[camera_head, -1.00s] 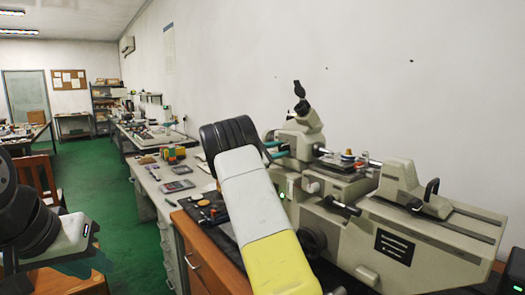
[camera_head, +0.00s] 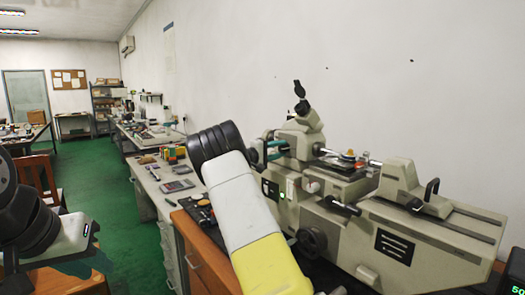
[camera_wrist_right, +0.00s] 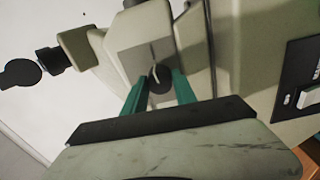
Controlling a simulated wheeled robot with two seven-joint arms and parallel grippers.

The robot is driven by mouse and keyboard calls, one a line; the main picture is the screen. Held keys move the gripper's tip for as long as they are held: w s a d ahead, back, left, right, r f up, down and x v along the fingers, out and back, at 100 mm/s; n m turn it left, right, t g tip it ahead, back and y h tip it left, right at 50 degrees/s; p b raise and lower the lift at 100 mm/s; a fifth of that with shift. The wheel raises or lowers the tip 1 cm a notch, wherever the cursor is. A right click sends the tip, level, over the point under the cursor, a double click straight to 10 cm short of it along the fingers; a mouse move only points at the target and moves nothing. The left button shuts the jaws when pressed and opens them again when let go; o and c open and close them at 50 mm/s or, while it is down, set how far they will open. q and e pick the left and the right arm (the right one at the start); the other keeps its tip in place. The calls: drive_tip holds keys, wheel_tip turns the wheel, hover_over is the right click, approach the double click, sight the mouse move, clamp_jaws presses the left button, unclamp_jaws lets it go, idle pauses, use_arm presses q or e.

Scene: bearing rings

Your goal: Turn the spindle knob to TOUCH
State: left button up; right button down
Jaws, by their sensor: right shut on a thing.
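The spindle knob (camera_wrist_right: 160,80) is a small dark round knob with a pale pointer line on the grey-green face of the measuring machine (camera_head: 350,235). In the right wrist view the pointer runs roughly upward, and no label can be read near it. My right gripper (camera_wrist_right: 160,88) has its green fingers shut on the knob, one on each side. In the head view this gripper (camera_head: 274,150) is at the machine's left head, and the knob is hidden there. My left gripper (camera_head: 90,262) is low at the left, away from the machine; its fingertips are unclear.
An eyepiece (camera_head: 300,92) rises above the machine's head. A wooden chair (camera_head: 38,178) stands at the left.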

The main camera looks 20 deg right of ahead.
drive_tip(key=shift+m, duration=0.7)
drive_tip(key=c, duration=1)
unclamp_jaws()
